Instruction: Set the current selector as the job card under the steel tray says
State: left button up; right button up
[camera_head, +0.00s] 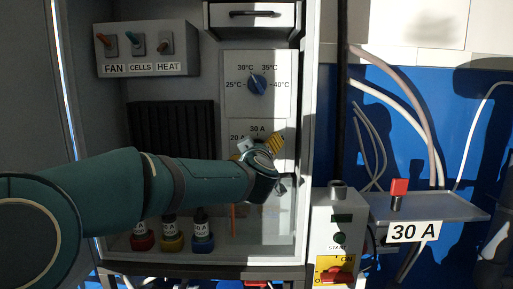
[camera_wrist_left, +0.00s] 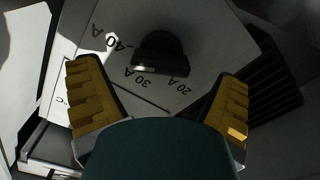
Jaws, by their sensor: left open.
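The current selector is a black knob (camera_wrist_left: 160,48) on a pale panel marked 20 A, 30 A and 40 A in the left wrist view. Which mark it points to is hard to tell. In the head view my left gripper (camera_head: 265,158) hides most of this selector. My left gripper (camera_wrist_left: 158,80) is open, one yellow-padded finger to each side of the knob, with no clear contact. The steel tray (camera_head: 450,208) is at the right in the head view. The job card (camera_head: 413,231) at its front edge reads 30 A. My right gripper is not in view.
A blue temperature knob (camera_head: 257,85) sits just above the selector. A switch box (camera_head: 148,50) marked FAN, CELLS and HEAT is upper left. Red, yellow and blue-based terminals (camera_head: 171,242) stand below my arm. A START/ON box (camera_head: 338,240) stands right of the cabinet.

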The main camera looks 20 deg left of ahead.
pick_arm(q)
jog(key=shift+x, duration=1.15)
jog(key=c, duration=1.2)
